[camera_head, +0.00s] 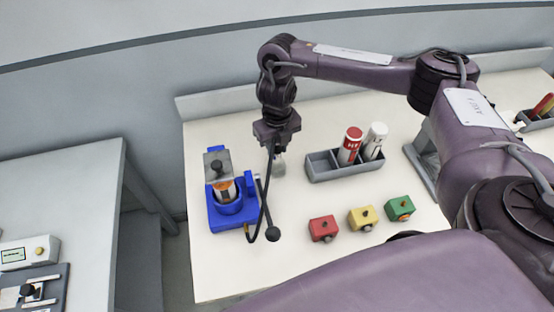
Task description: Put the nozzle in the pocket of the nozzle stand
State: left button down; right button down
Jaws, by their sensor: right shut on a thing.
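My right gripper (277,150) reaches in from the right and points down above the left part of the bench. It is shut on a small piece, which I take for the nozzle; the fingers largely hide it. A thin black hose hangs down from beside this gripper, in front of the bench top, and curves near a dark ball (273,234). A blue stand (218,217) stands to the left of the gripper, with an orange and white round part and a grey top piece in it. I cannot make out which part is the nozzle stand's pocket. My left gripper is not in view.
A grey rack (322,169) holds a red bottle (350,147) and a white bottle (375,141). Red (323,229), yellow (362,218) and green (400,208) blocks stand in front of it. A second table (85,205) is at the left, across a gap.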

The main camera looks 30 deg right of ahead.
aim_at(277, 158)
jog(key=shift+f, duration=0.85)
notch_tip(277, 158, down, 2)
jog(key=shift+f+b, duration=0.25)
jog(key=shift+b, duration=0.35)
jog(key=shift+w+f, duration=0.1)
jog(key=shift+f, duration=0.35)
jog(key=shift+f, duration=0.2)
jog(key=c, duration=1.2)
grip_release()
jog(key=shift+r, duration=0.1)
